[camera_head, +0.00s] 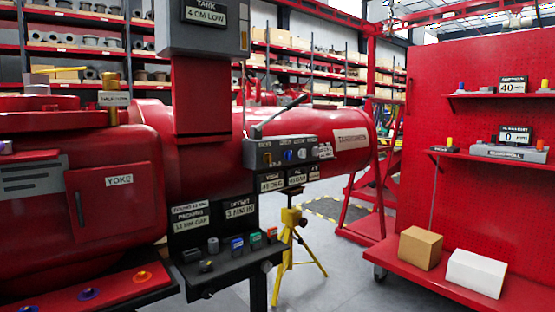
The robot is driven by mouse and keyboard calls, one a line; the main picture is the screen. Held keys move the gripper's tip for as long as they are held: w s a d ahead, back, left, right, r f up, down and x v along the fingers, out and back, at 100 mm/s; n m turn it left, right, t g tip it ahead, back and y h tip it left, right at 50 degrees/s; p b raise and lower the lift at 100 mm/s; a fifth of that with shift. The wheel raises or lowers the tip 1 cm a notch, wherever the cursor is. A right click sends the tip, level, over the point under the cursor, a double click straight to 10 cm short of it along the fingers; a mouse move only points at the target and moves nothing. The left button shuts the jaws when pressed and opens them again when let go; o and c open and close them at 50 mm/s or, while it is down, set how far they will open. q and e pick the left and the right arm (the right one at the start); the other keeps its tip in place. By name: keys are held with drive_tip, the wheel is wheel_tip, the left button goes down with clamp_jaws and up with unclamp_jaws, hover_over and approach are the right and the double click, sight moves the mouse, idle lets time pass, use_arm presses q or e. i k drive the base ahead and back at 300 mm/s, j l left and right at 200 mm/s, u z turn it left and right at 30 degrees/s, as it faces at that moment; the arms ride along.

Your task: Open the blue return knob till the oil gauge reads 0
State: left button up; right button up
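Two small displays hang below the box: a left one (271,182) that seems to read about 40, and a right one (297,177) whose text is unclear. I cannot tell surely which is the oil gauge. A grey lever (280,116) slants up from the box top. Neither of my grippers is in view.
A red tank marked YOKE (119,181) fills the left. A yellow stand (291,218) is behind the panel. At right, a red cart shelf holds a tan block (420,248) and a white block (476,273).

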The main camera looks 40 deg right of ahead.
sight(288, 154)
drive_tip(key=z, duration=1.3)
